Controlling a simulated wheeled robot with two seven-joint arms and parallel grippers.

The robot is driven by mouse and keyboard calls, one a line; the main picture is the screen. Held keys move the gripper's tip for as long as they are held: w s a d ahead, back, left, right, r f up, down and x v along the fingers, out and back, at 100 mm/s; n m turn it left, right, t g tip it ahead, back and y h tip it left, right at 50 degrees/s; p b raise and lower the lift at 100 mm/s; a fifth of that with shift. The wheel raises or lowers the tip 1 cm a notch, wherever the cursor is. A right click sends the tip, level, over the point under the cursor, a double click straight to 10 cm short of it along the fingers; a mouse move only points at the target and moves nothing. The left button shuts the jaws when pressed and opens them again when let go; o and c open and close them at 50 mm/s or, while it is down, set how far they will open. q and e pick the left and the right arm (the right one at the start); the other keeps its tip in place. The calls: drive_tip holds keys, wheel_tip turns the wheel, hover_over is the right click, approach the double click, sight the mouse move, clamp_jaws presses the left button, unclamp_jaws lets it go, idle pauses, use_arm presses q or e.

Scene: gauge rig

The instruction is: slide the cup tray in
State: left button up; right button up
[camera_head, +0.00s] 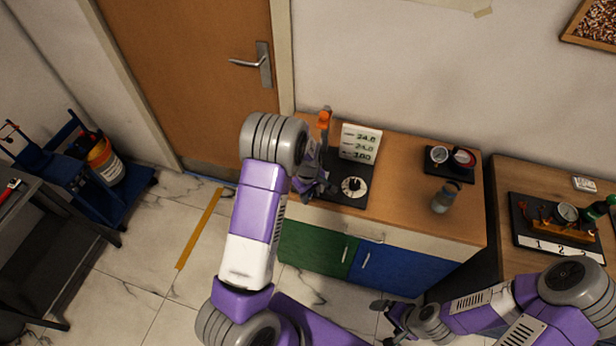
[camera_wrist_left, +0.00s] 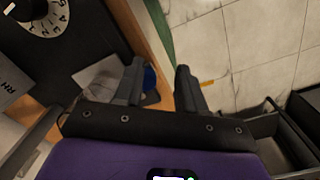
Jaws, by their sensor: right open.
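I cannot clearly make out the cup tray. A pale grey flat plate (camera_wrist_left: 98,77) lies beside the left finger in the left wrist view, partly hidden by it, and a small blue rounded thing (camera_wrist_left: 150,78) shows just past that finger. I cannot tell whether either belongs to the tray. My left gripper (camera_head: 318,184) is low at the left side of the black dial unit (camera_head: 348,195), near the counter's front edge. In the left wrist view its fingers (camera_wrist_left: 159,80) are apart, with nothing clearly held. My right gripper (camera_head: 382,318) is open and empty in front of the blue cabinet door.
The dial (camera_wrist_left: 40,15) and a display board (camera_head: 360,142) stand on the wooden counter (camera_head: 405,170). A grey bottle (camera_head: 445,197) and a gauge block (camera_head: 450,160) are at its right. A second table (camera_head: 505,175) holds another gauge rig. Green (camera_head: 312,248) and blue (camera_head: 395,270) cabinet doors are below.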

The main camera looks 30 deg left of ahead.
use_arm(q)
drive_tip(key=shift+n+y, duration=0.3)
drive_tip(key=shift+n, duration=0.5)
drive_tip(key=r, duration=0.1)
drive_tip(key=w+a+r+p, duration=0.1)
drive_tip(key=r, duration=0.1)
drive_tip(key=w+a+r, duration=0.1)
drive_tip(key=r, duration=0.1)
drive_tip(key=shift+w+r, duration=0.1)
drive_tip(key=shift+r, duration=0.1)
wheel_tip(320, 180, down, 7)
drive_tip(key=shift+w+f, duration=0.1)
drive_tip(key=shift+f, duration=0.1)
clamp_jaws()
